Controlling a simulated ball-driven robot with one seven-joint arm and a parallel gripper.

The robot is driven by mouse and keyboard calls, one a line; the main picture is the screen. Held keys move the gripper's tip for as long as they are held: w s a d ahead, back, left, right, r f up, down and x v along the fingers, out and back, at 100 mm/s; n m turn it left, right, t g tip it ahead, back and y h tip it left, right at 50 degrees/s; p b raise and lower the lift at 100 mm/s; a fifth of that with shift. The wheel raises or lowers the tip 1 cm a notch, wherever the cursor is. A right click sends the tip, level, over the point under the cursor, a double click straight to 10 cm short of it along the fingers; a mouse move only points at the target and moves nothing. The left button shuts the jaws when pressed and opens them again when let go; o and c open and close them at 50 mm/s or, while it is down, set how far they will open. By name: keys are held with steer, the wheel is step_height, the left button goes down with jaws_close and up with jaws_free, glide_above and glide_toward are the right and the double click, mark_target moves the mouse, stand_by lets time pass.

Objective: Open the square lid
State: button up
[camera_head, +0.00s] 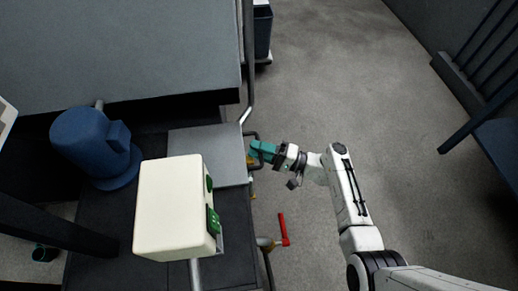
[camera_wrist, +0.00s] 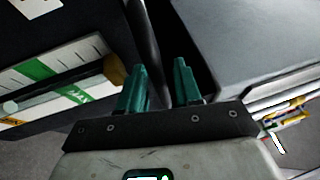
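The square lid (camera_head: 208,152) is a flat grey panel on top of the dark cabinet in the head view, lying flat and looking shut. A dark bent handle (camera_head: 252,136) stands out at its right edge. My gripper (camera_head: 254,152) has teal fingers and is at this handle, right of the lid. In the wrist view my gripper (camera_wrist: 160,82) has its two fingers apart. A dark bar (camera_wrist: 146,35) runs between them, with a gap showing beside it; I cannot tell whether either finger touches it. A grey slab, probably the lid (camera_wrist: 250,50), fills the upper right there.
A cream box (camera_head: 170,210) with green buttons stands in front of the lid, a blue motor (camera_head: 92,145) left of it. A red-handled valve (camera_head: 283,230) sticks out at the cabinet's right side. A blue bench (camera_head: 500,145) stands far right. The floor between is clear.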

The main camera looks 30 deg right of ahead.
jaws_close()
stand_by(0.4)
